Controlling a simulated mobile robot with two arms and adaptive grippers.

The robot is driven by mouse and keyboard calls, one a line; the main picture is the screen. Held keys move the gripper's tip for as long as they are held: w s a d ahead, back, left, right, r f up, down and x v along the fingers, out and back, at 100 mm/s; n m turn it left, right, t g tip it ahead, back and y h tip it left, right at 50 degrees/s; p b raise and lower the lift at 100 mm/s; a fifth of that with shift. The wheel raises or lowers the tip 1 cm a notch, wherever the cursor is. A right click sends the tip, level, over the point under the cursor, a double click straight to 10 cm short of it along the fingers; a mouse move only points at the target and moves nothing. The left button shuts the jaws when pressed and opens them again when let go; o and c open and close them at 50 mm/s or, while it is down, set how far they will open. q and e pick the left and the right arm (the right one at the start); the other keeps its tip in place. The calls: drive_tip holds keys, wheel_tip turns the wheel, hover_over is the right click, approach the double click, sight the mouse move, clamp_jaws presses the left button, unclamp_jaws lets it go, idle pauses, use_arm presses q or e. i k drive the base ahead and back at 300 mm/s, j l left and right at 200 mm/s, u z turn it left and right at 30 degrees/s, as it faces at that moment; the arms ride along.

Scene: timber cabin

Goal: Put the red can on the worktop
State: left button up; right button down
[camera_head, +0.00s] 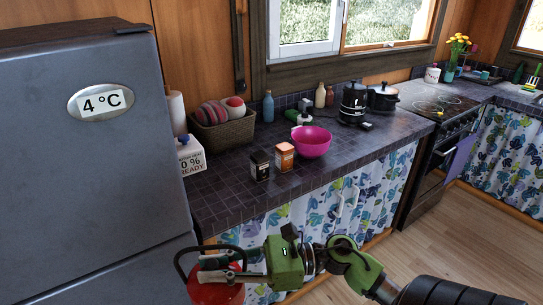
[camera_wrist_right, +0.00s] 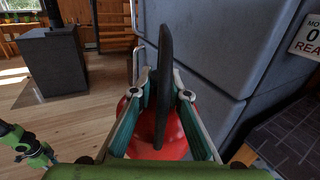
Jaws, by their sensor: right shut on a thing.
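The red can (camera_head: 217,291) is round-bodied with a tall black handle and hangs at the bottom of the head view, in front of the cabinet and below the worktop (camera_head: 230,204). My right gripper (camera_head: 212,268) is shut on the can's black handle. In the right wrist view, the handle (camera_wrist_right: 164,80) stands between the two fingers, with the red body (camera_wrist_right: 165,140) behind and below them. The worktop is dark and tiled, with a clear front left part. Green parts of my left arm show small at the left of the wrist view; its fingers are too small to read.
A dark tin (camera_head: 260,167), an orange tin (camera_head: 284,157) and a pink bowl (camera_head: 312,142) stand mid-worktop. A white box (camera_head: 190,156) and a basket (camera_head: 226,131) stand at the back left. The grey fridge (camera_head: 95,170) borders the worktop's left end.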

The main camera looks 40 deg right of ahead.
sight(224, 188)
drive_tip(key=i+z, duration=0.1)
drive_tip(key=z, duration=0.4)
drive_tip(key=i+z, duration=0.15)
drive_tip(key=z, duration=0.35)
drive_tip(key=j+z, duration=0.15)
drive_tip(key=z, duration=0.35)
drive_tip(key=i, duration=0.05)
